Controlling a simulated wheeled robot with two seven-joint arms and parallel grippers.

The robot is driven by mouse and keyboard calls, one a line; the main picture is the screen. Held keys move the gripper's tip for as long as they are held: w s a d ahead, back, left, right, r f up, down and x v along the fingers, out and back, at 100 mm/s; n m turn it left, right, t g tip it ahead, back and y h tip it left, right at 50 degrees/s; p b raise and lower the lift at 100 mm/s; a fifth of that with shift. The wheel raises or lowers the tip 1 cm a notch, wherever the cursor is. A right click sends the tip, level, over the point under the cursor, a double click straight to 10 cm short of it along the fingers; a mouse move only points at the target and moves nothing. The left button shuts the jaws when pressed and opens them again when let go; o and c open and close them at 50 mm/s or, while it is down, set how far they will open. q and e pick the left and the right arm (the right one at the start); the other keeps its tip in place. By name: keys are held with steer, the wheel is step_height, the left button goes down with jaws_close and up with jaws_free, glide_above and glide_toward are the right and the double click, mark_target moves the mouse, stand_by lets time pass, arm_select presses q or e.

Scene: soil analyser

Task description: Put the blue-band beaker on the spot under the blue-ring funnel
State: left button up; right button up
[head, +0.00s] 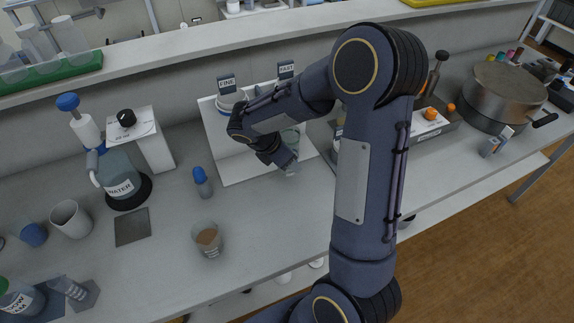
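A white funnel stand (212,128) carries signs reading FINE (227,84) and FAST (286,69). A pale funnel (229,101) shows under the FINE sign; my arm covers much of the rest, and I cannot make out a blue ring. My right gripper (288,166) is low in front of the stand, over its white base (237,170). A small clear glass edge shows at its fingertips, but whether it is gripped is unclear. A greenish glass vessel (290,137) is partly hidden behind the gripper. I cannot identify a blue band on any beaker. My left gripper is out of view.
A beaker of brown contents (208,240) and a blue-capped bottle (202,183) stand left of the gripper. A WATER bottle (118,180), white cup (71,219) and blue cup (33,235) are farther left.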

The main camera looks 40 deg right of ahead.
steer(key=shift+w+f, duration=0.15)
steer(key=shift+f, duration=1.5)
steer(key=shift+f, duration=0.2)
steer(key=o, duration=1)
steer(key=shift+r, duration=0.15)
